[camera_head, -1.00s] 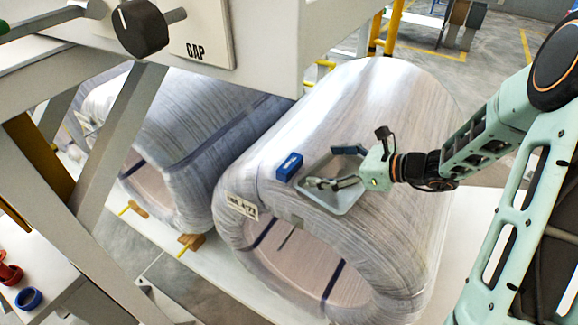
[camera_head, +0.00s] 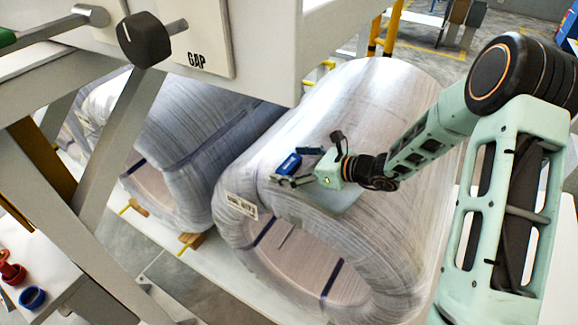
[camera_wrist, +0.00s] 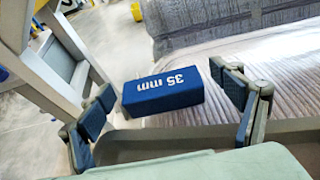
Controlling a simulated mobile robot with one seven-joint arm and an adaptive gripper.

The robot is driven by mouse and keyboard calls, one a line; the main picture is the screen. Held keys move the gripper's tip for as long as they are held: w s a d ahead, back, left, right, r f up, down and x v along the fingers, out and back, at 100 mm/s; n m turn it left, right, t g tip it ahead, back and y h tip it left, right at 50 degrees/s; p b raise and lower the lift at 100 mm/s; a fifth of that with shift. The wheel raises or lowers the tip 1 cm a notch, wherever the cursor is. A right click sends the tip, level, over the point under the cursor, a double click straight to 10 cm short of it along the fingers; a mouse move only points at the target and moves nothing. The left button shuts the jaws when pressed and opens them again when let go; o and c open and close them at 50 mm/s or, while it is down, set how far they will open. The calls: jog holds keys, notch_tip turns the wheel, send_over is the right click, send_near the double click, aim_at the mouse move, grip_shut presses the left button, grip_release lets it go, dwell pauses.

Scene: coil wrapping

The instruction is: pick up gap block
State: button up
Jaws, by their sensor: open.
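The gap block (camera_head: 287,164) is a small blue block on top of the front wrapped coil, near its left shoulder. In the wrist view the blue block (camera_wrist: 163,97) shows "35 mm" in white, upside down. My gripper (camera_head: 300,167) is open at the block, with one finger on the near side and one on the far side. In the wrist view its fingers (camera_wrist: 162,88) stand left and right of the block, with a gap visible on both sides. The near finger hides part of the block's lower edge in the head view.
A second wrapped coil (camera_head: 200,120) stands to the left. A machine panel marked GAP with a black knob (camera_head: 145,40) overhangs at upper left.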

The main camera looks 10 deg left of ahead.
jog(key=shift+a, duration=0.1)
jog(key=c, duration=1.3)
jog(key=shift+c, duration=0.2)
